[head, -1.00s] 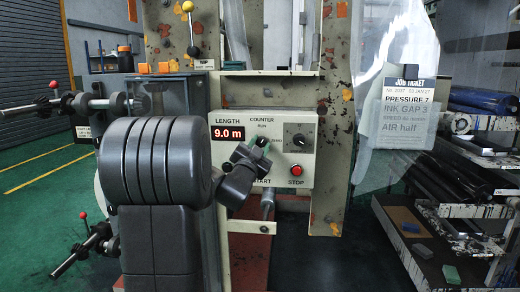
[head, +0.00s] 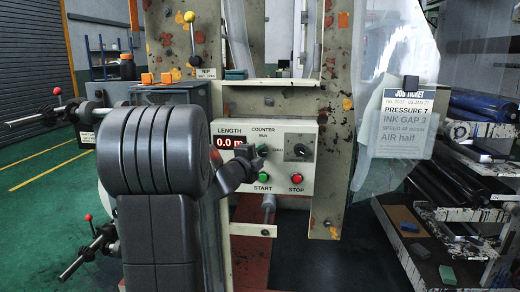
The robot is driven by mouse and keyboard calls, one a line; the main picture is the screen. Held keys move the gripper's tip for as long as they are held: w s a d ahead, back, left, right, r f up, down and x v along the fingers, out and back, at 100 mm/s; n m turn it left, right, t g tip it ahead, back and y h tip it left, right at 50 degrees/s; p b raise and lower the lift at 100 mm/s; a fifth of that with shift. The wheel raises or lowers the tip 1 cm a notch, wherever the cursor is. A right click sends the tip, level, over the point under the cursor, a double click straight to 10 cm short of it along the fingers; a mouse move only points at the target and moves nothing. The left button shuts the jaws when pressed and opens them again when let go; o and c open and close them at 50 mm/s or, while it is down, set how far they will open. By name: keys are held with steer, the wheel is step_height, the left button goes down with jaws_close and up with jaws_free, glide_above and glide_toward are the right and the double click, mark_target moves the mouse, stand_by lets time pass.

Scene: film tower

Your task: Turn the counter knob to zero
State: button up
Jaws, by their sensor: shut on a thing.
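The control panel (head: 313,170) faces me, with the LENGTH display (head: 230,142) at its left reading 0.0 m. The counter knob (head: 263,149) is a small dark green knob under the COUNTER and RUN labels, with the ZERO label at its right. My gripper (head: 258,152) is at the knob, its jaws shut on it and covering much of it. How far the knob is turned is hard to see.
The green start button (head: 264,178) and red stop button (head: 297,179) sit just below. A black dial (head: 299,149) is at the right.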

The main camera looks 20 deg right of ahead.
steer(key=shift+r+m+p, duration=0.1)
steer(key=shift+m+p, duration=0.3)
steer(key=shift+m, duration=0.2)
steer(key=o, duration=0.9)
steer(key=shift+o, duration=0.2)
steer(key=v, duration=1.3)
steer(key=shift+s+a+r+p, duration=0.2)
steer(key=shift+a+r+p, duration=0.1)
steer(key=shift+a+p, duration=0.1)
steer(key=shift+d, duration=0.1)
